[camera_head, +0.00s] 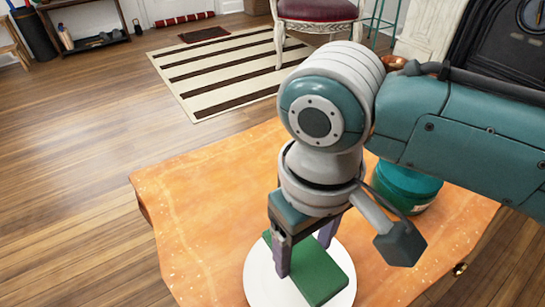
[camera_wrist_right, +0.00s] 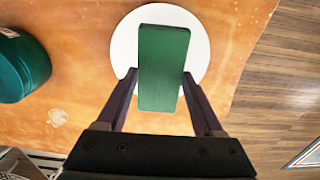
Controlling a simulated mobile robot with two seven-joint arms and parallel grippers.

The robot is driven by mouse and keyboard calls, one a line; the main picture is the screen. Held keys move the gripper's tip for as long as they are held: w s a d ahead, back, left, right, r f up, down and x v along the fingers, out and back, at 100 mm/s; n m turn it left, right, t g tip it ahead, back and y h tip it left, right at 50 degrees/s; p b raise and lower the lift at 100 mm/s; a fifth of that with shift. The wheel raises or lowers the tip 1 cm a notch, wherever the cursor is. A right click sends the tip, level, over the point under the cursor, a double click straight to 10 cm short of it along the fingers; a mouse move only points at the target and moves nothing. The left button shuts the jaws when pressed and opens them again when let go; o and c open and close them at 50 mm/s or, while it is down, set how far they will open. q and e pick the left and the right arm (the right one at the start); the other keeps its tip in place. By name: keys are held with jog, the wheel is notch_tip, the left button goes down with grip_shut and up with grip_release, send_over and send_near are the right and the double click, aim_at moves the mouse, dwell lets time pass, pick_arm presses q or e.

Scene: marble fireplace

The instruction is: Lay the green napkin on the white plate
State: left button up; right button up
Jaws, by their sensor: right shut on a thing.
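The green napkin (camera_head: 322,279) is a flat, folded rectangle over the white plate (camera_head: 258,283). In the right wrist view the napkin (camera_wrist_right: 162,60) lies between the fingers of my right gripper (camera_wrist_right: 159,78), across the middle of the round plate (camera_wrist_right: 200,45). My right gripper (camera_head: 304,255) points down over the plate and is shut on the napkin's sides. I cannot tell whether the napkin's underside touches the plate. The gripper hides part of the plate's far side in the head view. My left gripper is not in view.
The plate stands on an orange cloth-covered table (camera_head: 200,190). A teal jar (camera_head: 408,187) stands behind and right of the plate, close to my right arm. A small copper bowl (camera_head: 393,62) is farther back. The table's left part is clear.

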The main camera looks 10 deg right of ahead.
aim_at(304, 254)
notch_tip(304, 254, down, 4)
jog(key=b, duration=0.2)
jog(key=shift+f+b, duration=0.25)
jog(key=shift+b, duration=0.1)
jog(key=shift+f, duration=0.15)
jog(key=shift+f, duration=0.2)
jog(key=o, duration=1.3)
jog(key=shift+r, duration=0.1)
